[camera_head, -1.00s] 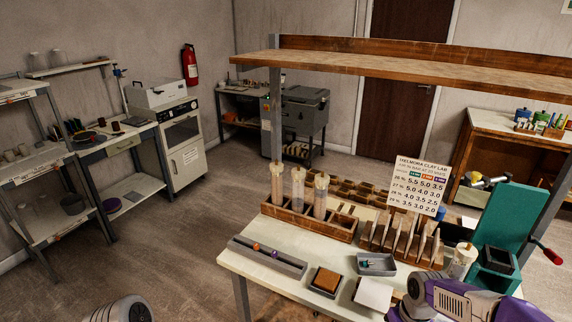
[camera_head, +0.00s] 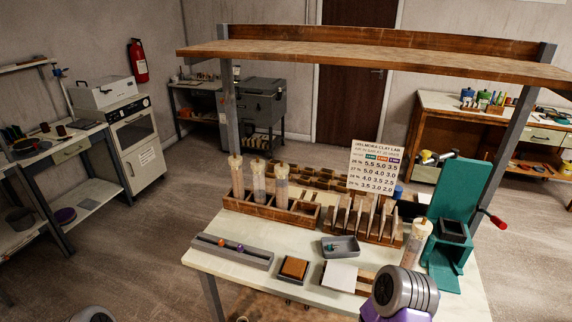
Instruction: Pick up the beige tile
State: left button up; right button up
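A pale, off-white to beige square tile (camera_head: 340,275) lies flat near the front edge of the workbench (camera_head: 236,284), partly over a wooden piece (camera_head: 361,281). An orange-brown square tile (camera_head: 294,268) lies in a small dark tray to the left of the pale tile. Only a rounded grey and purple link of my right arm shows at the bottom, right of the pale tile. A small grey part of my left arm shows at the bottom left. Neither gripper's fingers are visible.
A grey dish (camera_head: 340,246) lies behind the pale tile. Clear tubes stand in a wooden holder (camera_head: 300,217). A green press (camera_head: 455,240) stands at right. A wooden shelf (camera_head: 360,59) spans overhead. A sign (camera_head: 375,166) stands behind the rack.

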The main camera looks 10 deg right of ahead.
aim_at(336, 209)
jog(key=z, duration=0.45)
jog(key=k, duration=1.15)
jog(key=z, duration=0.85)
jog(key=i, duration=0.65)
jog(key=u, duration=0.4)
jog(key=i, duration=0.8)
jog(key=u, duration=0.45)
